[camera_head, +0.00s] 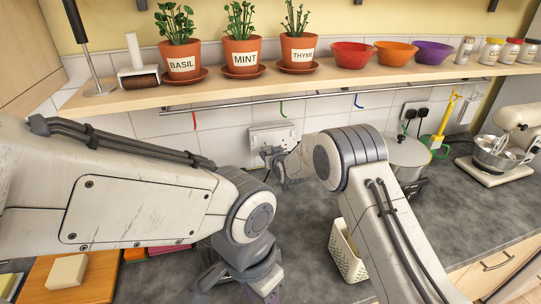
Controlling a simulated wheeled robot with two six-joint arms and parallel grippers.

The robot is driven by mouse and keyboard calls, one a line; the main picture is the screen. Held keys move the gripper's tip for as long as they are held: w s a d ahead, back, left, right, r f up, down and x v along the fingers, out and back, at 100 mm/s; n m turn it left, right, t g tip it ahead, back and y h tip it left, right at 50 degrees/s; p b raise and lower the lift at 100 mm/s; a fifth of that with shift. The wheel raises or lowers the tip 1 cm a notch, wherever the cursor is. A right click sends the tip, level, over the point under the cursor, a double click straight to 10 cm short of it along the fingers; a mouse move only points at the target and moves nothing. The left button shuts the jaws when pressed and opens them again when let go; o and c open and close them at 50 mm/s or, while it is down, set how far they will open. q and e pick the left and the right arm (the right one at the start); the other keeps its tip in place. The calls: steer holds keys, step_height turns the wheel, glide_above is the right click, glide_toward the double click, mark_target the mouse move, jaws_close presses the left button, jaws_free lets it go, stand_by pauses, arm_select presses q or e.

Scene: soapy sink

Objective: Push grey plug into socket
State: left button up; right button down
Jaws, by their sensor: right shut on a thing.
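A white double socket (272,135) is on the tiled wall behind the counter. My right arm reaches in from the lower right, and its gripper (274,163) is shut just in front of the socket's lower edge. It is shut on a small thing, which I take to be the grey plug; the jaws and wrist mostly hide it. I cannot tell whether the plug touches the socket. My left gripper (222,284) points down over the counter at the bottom middle, and its fingers are too hidden to tell open from shut.
A shelf with herb pots (242,55) and coloured bowls (397,52) runs above a rail (320,95) with hooks. A lidded pot (405,152) and a stand mixer (500,150) stand to the right. A pale basket (345,252) and a wooden board (85,280) are nearer.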

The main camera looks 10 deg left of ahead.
mark_target(269, 149)
steer(key=shift+b, duration=0.45)
stand_by(0.7)
steer(key=shift+b, duration=0.6)
stand_by(0.5)
steer(key=shift+w+a+b, duration=0.3)
steer(key=shift+w+b, duration=0.15)
steer(key=shift+w, duration=0.3)
steer(key=shift+w+a+b, duration=0.3)
steer(key=shift+w+b, duration=0.1)
steer(key=shift+w, duration=0.35)
steer(key=shift+c, duration=0.9)
jaws_free()
